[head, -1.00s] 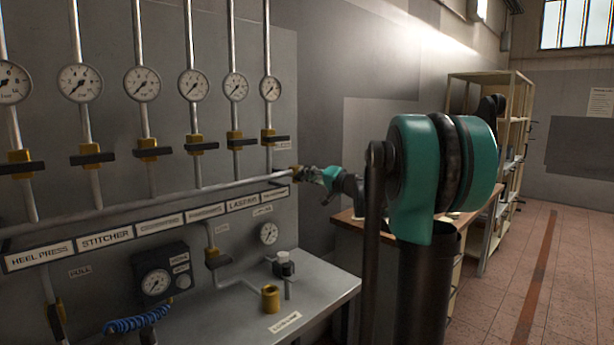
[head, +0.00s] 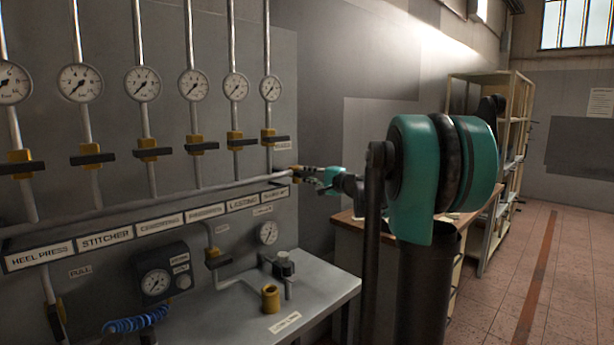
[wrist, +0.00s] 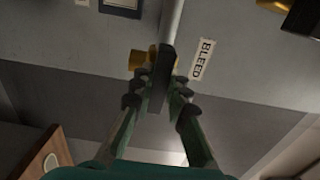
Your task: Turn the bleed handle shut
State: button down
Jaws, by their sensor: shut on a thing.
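The bleed handle (wrist: 160,82) is a black lever on a brass valve body (wrist: 140,60). In the wrist view it lies roughly in line with the grey pipe (wrist: 174,18), beside a white BLEED label (wrist: 202,60). My gripper (wrist: 158,96) has its two dark fingers on either side of the lever and is shut on it. In the head view my gripper (head: 305,178) is at the right end of the horizontal pipe, by a brass fitting (head: 296,170). The lever is small there and partly hidden by the fingers.
Several gauges (head: 193,85) with closely spaced black-handled valves (head: 202,147) line the panel to the left. A wooden-topped table (head: 349,222) stands behind my arm. The floor at right is clear.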

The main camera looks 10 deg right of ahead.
jog(key=c, duration=1.5)
grip_release()
jog(key=v, duration=1.2)
